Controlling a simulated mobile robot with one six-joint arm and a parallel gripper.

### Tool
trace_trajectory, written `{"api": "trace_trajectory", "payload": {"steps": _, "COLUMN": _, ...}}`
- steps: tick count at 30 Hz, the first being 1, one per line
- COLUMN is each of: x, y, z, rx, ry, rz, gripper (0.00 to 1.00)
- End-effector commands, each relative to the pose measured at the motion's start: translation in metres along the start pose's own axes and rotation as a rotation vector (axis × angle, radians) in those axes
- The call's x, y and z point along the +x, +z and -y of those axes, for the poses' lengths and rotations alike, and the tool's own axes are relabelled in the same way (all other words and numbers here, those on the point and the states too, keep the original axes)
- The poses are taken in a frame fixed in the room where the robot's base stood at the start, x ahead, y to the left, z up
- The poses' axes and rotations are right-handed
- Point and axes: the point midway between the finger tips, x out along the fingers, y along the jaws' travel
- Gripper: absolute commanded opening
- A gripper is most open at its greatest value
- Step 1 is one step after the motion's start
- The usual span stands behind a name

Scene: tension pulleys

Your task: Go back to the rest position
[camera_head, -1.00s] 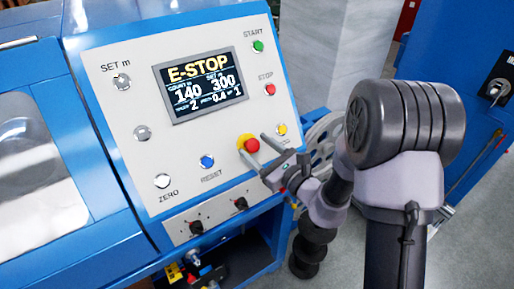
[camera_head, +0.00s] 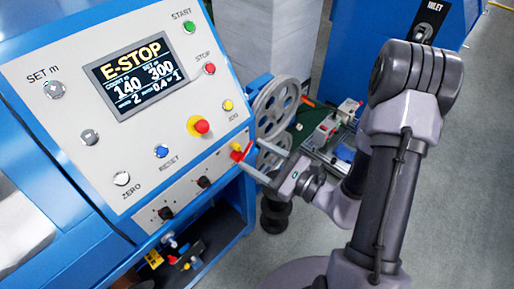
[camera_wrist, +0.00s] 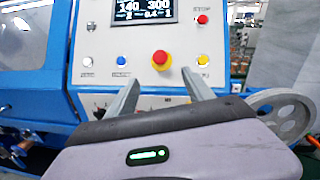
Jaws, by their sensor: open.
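My gripper (camera_head: 254,160) is open and empty in the head view, below and to the right of the red emergency-stop button. Its two fingers are spread apart in the wrist view (camera_wrist: 164,92) and hold nothing. The red emergency-stop button (camera_head: 201,127) on its yellow base sits on the pale control panel (camera_head: 105,165). In the wrist view the button (camera_wrist: 161,59) stands beyond and between the fingertips, apart from them. The display (camera_head: 134,75) reads E-STOP, with 140 and 300 below.
Grey pulley wheels (camera_head: 276,106) stand just right of the panel, close behind my gripper. A blue cabinet (camera_head: 385,50) stands at the back. Grey floor (camera_head: 470,180) is open at the right. Several buttons and knobs cover the panel.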

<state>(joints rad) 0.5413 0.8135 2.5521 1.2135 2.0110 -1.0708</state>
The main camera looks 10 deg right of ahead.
Motion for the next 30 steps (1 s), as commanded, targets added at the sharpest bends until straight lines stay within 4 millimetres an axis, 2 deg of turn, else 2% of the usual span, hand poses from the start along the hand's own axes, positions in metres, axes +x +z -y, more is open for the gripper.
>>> {"api": "trace_trajectory", "payload": {"steps": 13, "x": 0.001, "y": 0.001, "z": -0.004, "rx": -0.008, "ry": 0.018, "rz": 0.005, "gripper": 0.61}}
{"api": "trace_trajectory", "payload": {"steps": 14, "x": 0.003, "y": 0.005, "z": -0.009, "rx": -0.022, "ry": 0.047, "rz": 0.014, "gripper": 0.61}}
{"api": "trace_trajectory", "payload": {"steps": 15, "x": 0.007, "y": 0.013, "z": -0.022, "rx": -0.054, "ry": 0.119, "rz": 0.03, "gripper": 0.61}}
{"api": "trace_trajectory", "payload": {"steps": 17, "x": 0.011, "y": 0.032, "z": -0.058, "rx": -0.139, "ry": 0.299, "rz": 0.056, "gripper": 0.61}}
{"api": "trace_trajectory", "payload": {"steps": 19, "x": 0.001, "y": 0.047, "z": -0.115, "rx": -0.299, "ry": 0.582, "rz": 0.051, "gripper": 0.61}}
{"api": "trace_trajectory", "payload": {"steps": 21, "x": -0.026, "y": 0.043, "z": -0.163, "rx": -0.507, "ry": 0.851, "rz": -0.017, "gripper": 0.61}}
{"api": "trace_trajectory", "payload": {"steps": 23, "x": -0.053, "y": 0.028, "z": -0.184, "rx": -0.717, "ry": 1.031, "rz": -0.114, "gripper": 0.61}}
{"api": "trace_trajectory", "payload": {"steps": 24, "x": -0.071, "y": 0.017, "z": -0.188, "rx": -0.871, "ry": 1.118, "rz": -0.194, "gripper": 0.61}}
{"api": "trace_trajectory", "payload": {"steps": 26, "x": -0.092, "y": 0.002, "z": -0.18, "rx": -1.107, "ry": 1.192, "rz": -0.323, "gripper": 0.61}}
{"api": "trace_trajectory", "payload": {"steps": 28, "x": -0.107, "y": -0.003, "z": -0.159, "rx": -1.359, "ry": 1.2, "rz": -0.463, "gripper": 0.61}}
{"api": "trace_trajectory", "payload": {"steps": 30, "x": -0.114, "y": 0.001, "z": -0.137, "rx": -1.562, "ry": 1.157, "rz": -0.573, "gripper": 0.61}}
